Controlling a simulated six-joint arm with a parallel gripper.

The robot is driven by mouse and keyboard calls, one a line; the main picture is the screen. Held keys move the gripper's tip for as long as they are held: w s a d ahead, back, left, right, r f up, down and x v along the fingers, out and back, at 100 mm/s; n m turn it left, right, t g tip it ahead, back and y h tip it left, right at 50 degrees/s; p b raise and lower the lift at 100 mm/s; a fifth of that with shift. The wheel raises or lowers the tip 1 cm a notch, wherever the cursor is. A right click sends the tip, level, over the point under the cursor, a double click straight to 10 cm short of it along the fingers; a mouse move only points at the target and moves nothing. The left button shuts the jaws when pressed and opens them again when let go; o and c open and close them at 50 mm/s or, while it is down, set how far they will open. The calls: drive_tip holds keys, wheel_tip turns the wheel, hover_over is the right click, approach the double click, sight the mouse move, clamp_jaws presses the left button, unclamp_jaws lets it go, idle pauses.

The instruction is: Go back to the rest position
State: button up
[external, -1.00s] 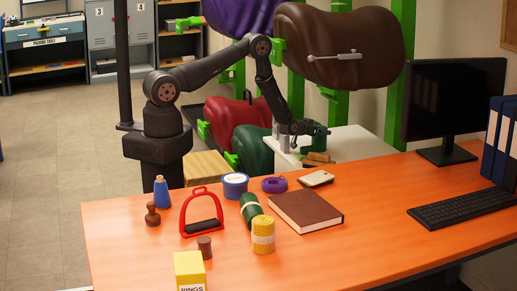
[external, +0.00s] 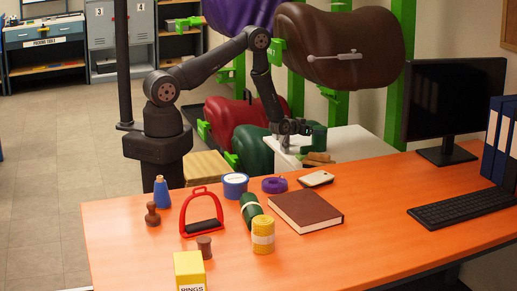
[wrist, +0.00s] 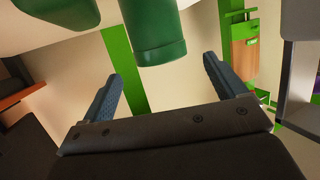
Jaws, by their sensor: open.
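My gripper (external: 293,128) is over the white table behind the orange desk, just left of a dark green cylindrical thing (external: 317,138). In the wrist view my gripper (wrist: 162,68) has its two blue-grey fingers spread wide, with nothing between them. A green cylinder (wrist: 158,38) hangs into the top of that view, beyond the fingertips and apart from them.
A brown saddle (external: 340,50), a red saddle (external: 240,115) and a green saddle (external: 252,148) hang beside my arm on green posts. The orange desk (external: 370,230) holds a stirrup (external: 202,212), a book (external: 306,210), yellow twine (external: 263,235) and a monitor (external: 455,100).

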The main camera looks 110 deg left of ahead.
sight(320, 128)
drive_tip(key=x, duration=0.7)
drive_tip(key=shift+s+f, duration=0.1)
drive_tip(key=r, duration=0.3)
drive_tip(key=shift+w+d+r, duration=0.1)
drive_tip(key=shift+w+r, duration=0.1)
drive_tip(key=shift+r, duration=0.05)
drive_tip(key=w+d+r+m+t+h, duration=0.2)
drive_tip(key=w+d+r, duration=0.25)
drive_tip(key=d, duration=0.65)
drive_tip(key=w+d+r+m+t+h, duration=0.1)
drive_tip(key=w+d+r+m+t, duration=0.15)
drive_tip(key=w+d, duration=0.6)
drive_tip(key=w+d+r+m+t+h, duration=0.2)
drive_tip(key=w+d+r, duration=0.15)
drive_tip(key=d, duration=1.05)
drive_tip(key=s+d+r+m+h, duration=0.3)
drive_tip(key=d+h, duration=0.1)
drive_tip(key=d, duration=1.1)
drive_tip(key=s+d+r+m+t+h, duration=0.1)
drive_tip(key=s+d+r+m+h, duration=0.2)
drive_tip(key=d, duration=1.2)
drive_tip(key=s+d+r+m+t+h, duration=0.1)
drive_tip(key=s+d+r+m+h, duration=0.2)
drive_tip(key=d, duration=1.3)
drive_tip(key=shift+r+m+h, duration=0.2)
drive_tip(key=shift+m+h, duration=0.35)
drive_tip(key=shift+h, duration=0.55)
